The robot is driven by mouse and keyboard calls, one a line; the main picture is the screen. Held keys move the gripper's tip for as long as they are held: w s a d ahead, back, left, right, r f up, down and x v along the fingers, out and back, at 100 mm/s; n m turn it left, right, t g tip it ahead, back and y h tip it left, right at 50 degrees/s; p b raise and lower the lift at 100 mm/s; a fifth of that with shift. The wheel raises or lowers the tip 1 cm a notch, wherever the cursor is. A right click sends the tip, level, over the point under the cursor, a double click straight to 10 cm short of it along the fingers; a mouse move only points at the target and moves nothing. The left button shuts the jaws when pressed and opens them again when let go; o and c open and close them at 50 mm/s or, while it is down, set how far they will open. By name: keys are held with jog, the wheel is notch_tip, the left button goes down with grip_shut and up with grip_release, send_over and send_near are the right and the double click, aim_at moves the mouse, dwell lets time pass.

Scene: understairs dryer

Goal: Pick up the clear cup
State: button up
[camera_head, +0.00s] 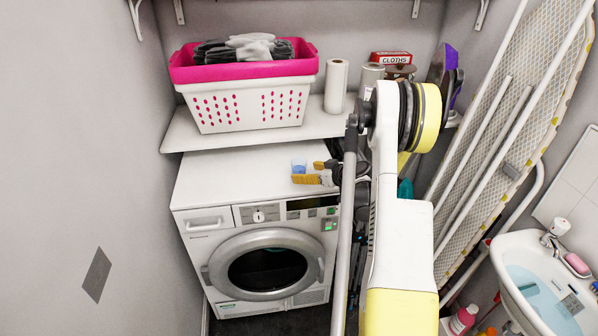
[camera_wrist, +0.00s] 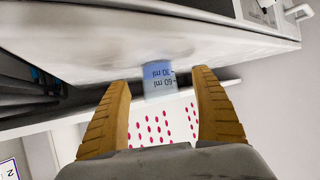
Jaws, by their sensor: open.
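The clear cup (camera_head: 299,167) is a small see-through measuring cup with a blue tint, standing on top of the white dryer (camera_head: 235,178) near its right side. In the wrist view the cup (camera_wrist: 158,80) shows measuring marks, and the picture is turned over. My gripper (camera_head: 314,173) is at the cup's right in the head view, with its orange-brown fingers pointing toward it. In the wrist view my gripper (camera_wrist: 163,88) is open, and the cup appears between the two fingertips. Whether a finger touches it cannot be told.
A pink and white laundry basket (camera_head: 244,90) stands on the shelf (camera_head: 200,135) behind the dryer. A paper roll (camera_head: 336,86) and a cloths box (camera_head: 391,58) stand farther right. An ironing board (camera_head: 505,120) leans at right, above the sink (camera_head: 510,262). The dryer top's left is clear.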

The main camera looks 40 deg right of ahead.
aim_at(294, 163)
jog(key=b+x, duration=0.1)
jog(key=x, duration=0.3)
jog(key=shift+w+d+r+b, duration=0.1)
jog(key=shift+w+d+b, duration=0.05)
jog(key=shift+w+b, duration=0.25)
jog(key=shift+r, duration=0.1)
jog(key=c, duration=1.3)
jog(key=shift+r, duration=0.2)
jog(key=shift+r+p, duration=0.8)
jog(key=shift+r, duration=0.45)
jog(key=shift+s+d+r+p, duration=0.1)
jog(key=shift+r+p, duration=0.1)
jog(key=shift+r, duration=0.2)
jog(key=shift+s+d+r+p, duration=0.1)
jog(key=shift+s+r+p, duration=0.1)
jog(key=shift+r, duration=0.25)
jog(key=shift+s+d+r+p, duration=0.55)
jog(key=shift+s+d+r, duration=0.45)
jog(key=shift+s, duration=0.6)
jog(key=shift+s+d+r+p, duration=0.65)
jog(key=shift+s+r, duration=0.45)
jog(key=shift+s, duration=0.5)
jog(key=shift+s+d+r+p, duration=0.45)
jog(key=shift+s+d+r, duration=0.6)
jog(key=shift+s, duration=0.55)
